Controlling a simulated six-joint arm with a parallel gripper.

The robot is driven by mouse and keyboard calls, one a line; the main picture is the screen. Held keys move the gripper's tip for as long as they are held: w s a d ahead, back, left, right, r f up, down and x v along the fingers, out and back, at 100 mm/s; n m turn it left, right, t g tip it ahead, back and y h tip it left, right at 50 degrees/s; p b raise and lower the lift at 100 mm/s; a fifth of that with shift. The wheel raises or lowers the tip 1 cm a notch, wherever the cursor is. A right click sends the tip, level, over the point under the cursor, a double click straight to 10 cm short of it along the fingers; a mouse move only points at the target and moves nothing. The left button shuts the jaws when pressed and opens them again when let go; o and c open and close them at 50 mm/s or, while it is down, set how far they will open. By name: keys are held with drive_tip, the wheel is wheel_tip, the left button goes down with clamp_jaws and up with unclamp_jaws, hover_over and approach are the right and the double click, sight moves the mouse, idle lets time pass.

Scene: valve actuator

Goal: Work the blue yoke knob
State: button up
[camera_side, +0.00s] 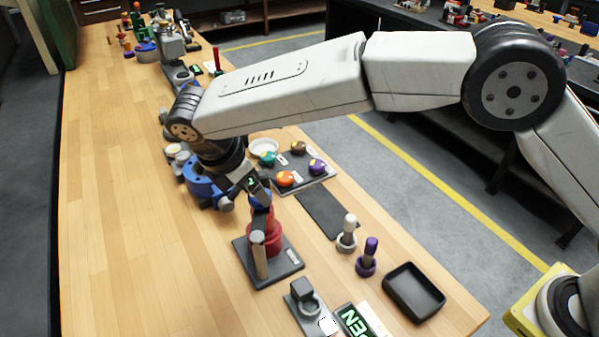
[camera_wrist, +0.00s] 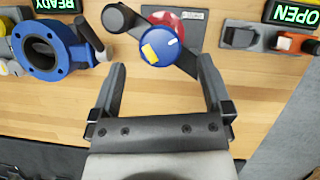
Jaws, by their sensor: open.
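The blue yoke knob (camera_wrist: 162,45) is round with a yellow mark on its face, seen from above in the wrist view. A dark bar with a round end (camera_wrist: 118,18) runs under it on a slant, from upper left to lower right. In the side view the blue knob (camera_side: 260,199) tops a red body (camera_side: 263,232) on a dark base plate (camera_side: 286,266). My gripper (camera_wrist: 162,68) is open and empty, its fingers to the left and right of the knob. The right fingertip is close to the bar; I cannot tell whether they touch.
A blue flanged valve (camera_wrist: 47,48) stands left of the knob in the wrist view. A switch block with an OPEN display (camera_wrist: 295,12) is at right. In the side view, a panel of coloured knobs (camera_side: 318,182), a dark pad (camera_side: 326,213) and a black tray (camera_side: 414,291) lie to the right.

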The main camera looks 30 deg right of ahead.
drive_tip(key=shift+x, duration=1.45)
drive_tip(key=c, duration=1.3)
drive_tip(key=shift+m, duration=0.3)
drive_tip(key=m+g, duration=0.1)
drive_tip(key=m, duration=0.3)
drive_tip(key=shift+w+g, duration=0.15)
drive_tip(key=shift+g, duration=0.25)
drive_tip(key=o, duration=1.3)
